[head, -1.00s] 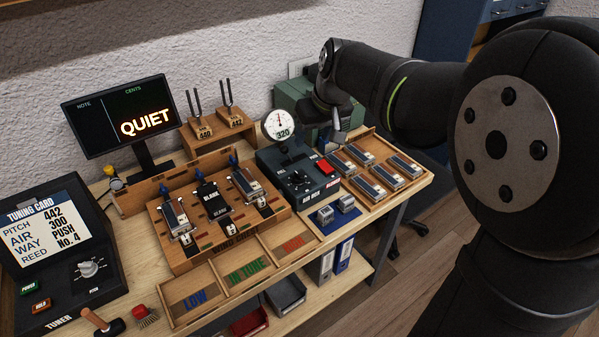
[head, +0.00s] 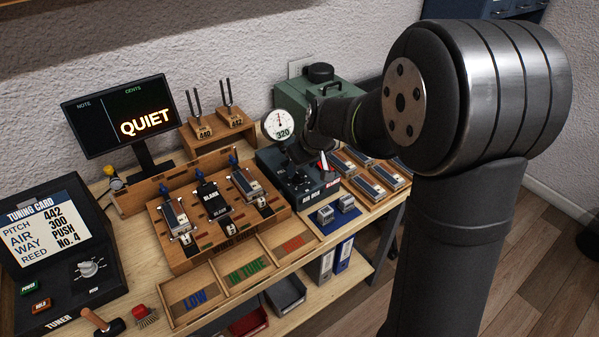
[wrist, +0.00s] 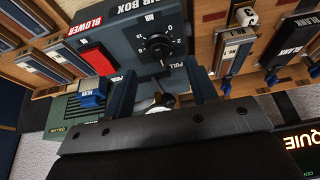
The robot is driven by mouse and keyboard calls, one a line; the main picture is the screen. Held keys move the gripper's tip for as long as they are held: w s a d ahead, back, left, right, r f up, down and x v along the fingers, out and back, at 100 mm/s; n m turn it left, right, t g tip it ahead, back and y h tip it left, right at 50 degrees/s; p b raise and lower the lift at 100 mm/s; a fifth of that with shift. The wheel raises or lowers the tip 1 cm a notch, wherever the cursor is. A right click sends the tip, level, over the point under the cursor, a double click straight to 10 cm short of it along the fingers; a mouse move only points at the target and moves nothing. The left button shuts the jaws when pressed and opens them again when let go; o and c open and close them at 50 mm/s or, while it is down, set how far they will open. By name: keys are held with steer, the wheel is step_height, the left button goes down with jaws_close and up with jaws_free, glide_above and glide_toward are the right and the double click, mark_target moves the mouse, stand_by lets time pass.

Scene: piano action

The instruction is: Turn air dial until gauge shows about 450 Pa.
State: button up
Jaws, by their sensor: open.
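The air dial (wrist: 157,46) is a round black knob on the dark air box (wrist: 125,35), with a white scale around it. The white round gauge (head: 279,125) above the box reads 320 in the head view. My gripper (wrist: 159,67) is open and empty. In the wrist view its two dark blue fingers stand on either side of the dial's line, tips just short of the knob and apart from it. In the head view my arm hangs over the right side of the air box (head: 275,172), and my fingertips are mostly hidden.
A red blower switch (wrist: 97,58) sits beside the dial, close to one finger. The gauge's stem stands behind the dial. Trays of reed blocks (head: 370,188) flank the box on the right, and a wooden test bench (head: 215,255) on the left. The display (head: 115,115) reads QUIET.

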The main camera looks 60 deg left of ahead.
mark_target(299, 174)
steer(key=shift+x, duration=2.15)
steer(key=c, duration=1)
